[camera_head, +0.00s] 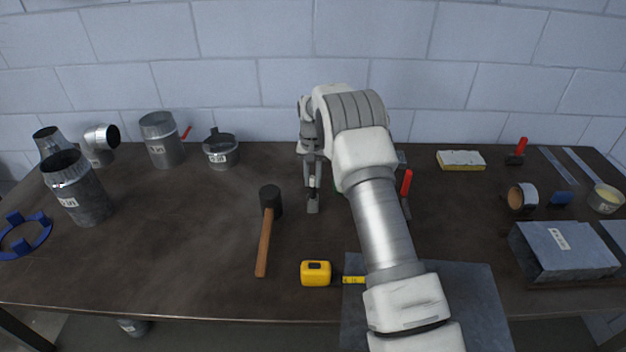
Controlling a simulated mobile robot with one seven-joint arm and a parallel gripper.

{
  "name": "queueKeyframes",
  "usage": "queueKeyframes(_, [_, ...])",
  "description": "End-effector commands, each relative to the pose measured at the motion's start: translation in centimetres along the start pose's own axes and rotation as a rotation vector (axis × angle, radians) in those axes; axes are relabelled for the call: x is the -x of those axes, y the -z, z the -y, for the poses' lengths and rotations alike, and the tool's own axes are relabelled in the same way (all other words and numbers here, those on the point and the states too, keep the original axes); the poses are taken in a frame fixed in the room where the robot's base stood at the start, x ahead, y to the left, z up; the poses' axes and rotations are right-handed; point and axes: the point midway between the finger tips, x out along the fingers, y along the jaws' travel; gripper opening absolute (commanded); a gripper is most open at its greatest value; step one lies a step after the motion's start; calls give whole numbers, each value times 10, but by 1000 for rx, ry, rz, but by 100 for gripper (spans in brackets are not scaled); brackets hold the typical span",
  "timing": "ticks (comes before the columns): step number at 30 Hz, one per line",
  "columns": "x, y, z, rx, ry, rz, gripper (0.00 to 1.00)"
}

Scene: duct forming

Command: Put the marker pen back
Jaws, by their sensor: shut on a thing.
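My gripper (313,196) points down over the middle of the table, just right of a black-headed mallet (270,205). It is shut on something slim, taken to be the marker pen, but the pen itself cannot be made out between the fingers. A small bit of green shows just right of the gripper, partly behind my arm; I cannot tell what it is. No holder for the pen can be picked out, and my arm hides part of the table's centre right.
A yellow tape measure (316,273) lies at the front beside a grey metal sheet (460,290). A red-handled tool (406,190) is right of my arm. Metal duct pieces (78,190) stand at the left. A sponge (461,160) lies at the back right. The left centre is clear.

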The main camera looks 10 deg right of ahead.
Motion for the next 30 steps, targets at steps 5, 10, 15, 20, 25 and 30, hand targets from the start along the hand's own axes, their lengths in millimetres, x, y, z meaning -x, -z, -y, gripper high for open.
queueKeyframes(5, [-3, 0, 0, 0, 0, 1, 42])
queueKeyframes(10, [-3, 0, 0, 0, 0, 1, 54])
queueKeyframes(15, [-2, 0, 0, 0, 0, 1, 54])
queueKeyframes(20, [7, 0, 0, 0, 0, -2, 54])
queueKeyframes(25, [40, 1, 0, 0, 1, -4, 54])
queueKeyframes(30, [78, 1, 0, 0, 1, -4, 54])
